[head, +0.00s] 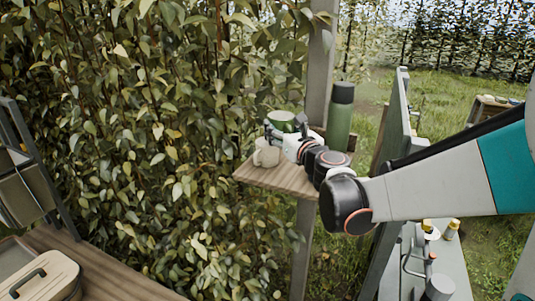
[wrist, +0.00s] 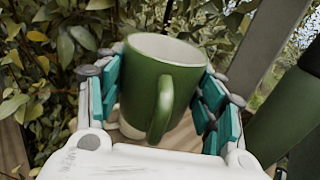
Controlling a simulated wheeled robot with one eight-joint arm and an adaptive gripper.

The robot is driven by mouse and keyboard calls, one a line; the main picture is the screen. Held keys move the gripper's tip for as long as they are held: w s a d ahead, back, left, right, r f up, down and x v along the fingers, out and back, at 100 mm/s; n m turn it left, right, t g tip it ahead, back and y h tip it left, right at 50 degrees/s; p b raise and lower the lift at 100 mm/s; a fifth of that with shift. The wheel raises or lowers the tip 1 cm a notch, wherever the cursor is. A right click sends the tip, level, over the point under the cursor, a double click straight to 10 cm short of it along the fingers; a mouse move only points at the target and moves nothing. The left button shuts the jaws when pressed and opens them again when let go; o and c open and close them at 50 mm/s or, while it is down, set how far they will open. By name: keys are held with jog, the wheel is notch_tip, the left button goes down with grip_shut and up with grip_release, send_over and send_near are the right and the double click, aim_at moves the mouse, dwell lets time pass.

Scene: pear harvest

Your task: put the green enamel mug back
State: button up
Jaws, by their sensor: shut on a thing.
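The green enamel mug (wrist: 165,80) is between the teal-padded fingers of my gripper (wrist: 160,95) in the wrist view. It is green outside and pale inside, stands about upright, and its handle faces the camera. My gripper is shut on it. In the head view the mug (head: 281,119) shows small above the wooden shelf (head: 262,178), partly hidden by my gripper (head: 287,131). I cannot tell whether its base touches the shelf.
A cream mug (head: 266,153) stands on the shelf just below and left of the green mug. A green bottle with a dark cap (head: 340,117) stands at the shelf's right, behind my wrist. A wooden post (head: 318,70) rises behind. Dense foliage (head: 130,130) fills the left.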

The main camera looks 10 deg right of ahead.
notch_tip(320, 180, down, 11)
jog(key=shift+f+b, duration=0.1)
jog(key=shift+b, duration=0.85)
jog(key=shift+f, duration=0.15)
jog(key=o, duration=1)
jog(key=shift+c, duration=0.2)
